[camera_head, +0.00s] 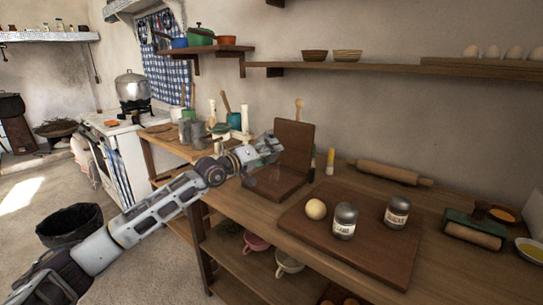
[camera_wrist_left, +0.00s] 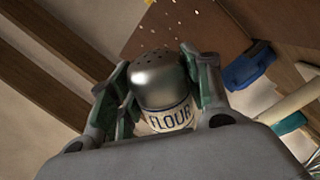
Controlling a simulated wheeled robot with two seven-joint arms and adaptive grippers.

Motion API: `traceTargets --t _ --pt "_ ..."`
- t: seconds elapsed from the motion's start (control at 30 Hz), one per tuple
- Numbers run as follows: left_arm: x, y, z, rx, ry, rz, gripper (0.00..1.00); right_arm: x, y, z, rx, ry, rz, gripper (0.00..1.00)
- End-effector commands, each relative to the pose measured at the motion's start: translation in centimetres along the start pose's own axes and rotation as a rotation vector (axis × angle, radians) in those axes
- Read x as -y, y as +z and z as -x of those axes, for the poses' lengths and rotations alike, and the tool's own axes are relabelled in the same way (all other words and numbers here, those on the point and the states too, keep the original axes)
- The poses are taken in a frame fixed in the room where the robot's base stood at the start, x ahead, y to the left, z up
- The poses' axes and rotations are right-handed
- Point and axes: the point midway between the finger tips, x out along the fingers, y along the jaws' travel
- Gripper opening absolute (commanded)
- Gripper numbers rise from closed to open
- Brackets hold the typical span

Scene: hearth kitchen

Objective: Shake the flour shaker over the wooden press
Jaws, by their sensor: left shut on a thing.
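My left gripper (camera_head: 268,150) reaches in from the left beside the wooden press (camera_head: 294,145), whose hinged board stands upright with its handle at the top. In the left wrist view, my left gripper (camera_wrist_left: 155,85) is shut on the flour shaker (camera_wrist_left: 160,82), a jar with a domed metal lid with holes and a label reading FLOUR. Pale specks show beyond the lid, against the brown wood (camera_wrist_left: 190,25); I cannot tell whether they are falling or lying. In the head view the shaker is hard to make out at the gripper. My right gripper is not in view.
A brown board (camera_head: 375,245) in front holds a dough ball (camera_head: 316,209) and two labelled metal-lidded jars (camera_head: 345,222) (camera_head: 397,212). A rolling pin (camera_head: 390,173) lies behind it. Bottles and canisters (camera_head: 195,130) stand behind my arm. A wall shelf (camera_head: 440,72) runs above.

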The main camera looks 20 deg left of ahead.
Motion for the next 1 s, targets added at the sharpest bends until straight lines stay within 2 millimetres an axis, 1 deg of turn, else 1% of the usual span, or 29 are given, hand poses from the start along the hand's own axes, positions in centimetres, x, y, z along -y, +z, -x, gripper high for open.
traceTargets --t 0.07,0.4,0.73,1.0 --pt "0.2 -0.2 0.0 -0.001 0.001 -0.001 0.22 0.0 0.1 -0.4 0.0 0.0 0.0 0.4" --pt "0.1 -0.3 0.0 -0.001 0.001 0.0 0.22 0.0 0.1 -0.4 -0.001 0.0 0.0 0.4" --pt "-0.5 0.7 0.0 0.0 0.001 0.001 0.22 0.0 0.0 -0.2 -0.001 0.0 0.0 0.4" --pt "-0.5 0.7 0.0 -0.001 0.0 0.0 0.22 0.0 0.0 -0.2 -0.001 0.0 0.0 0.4"
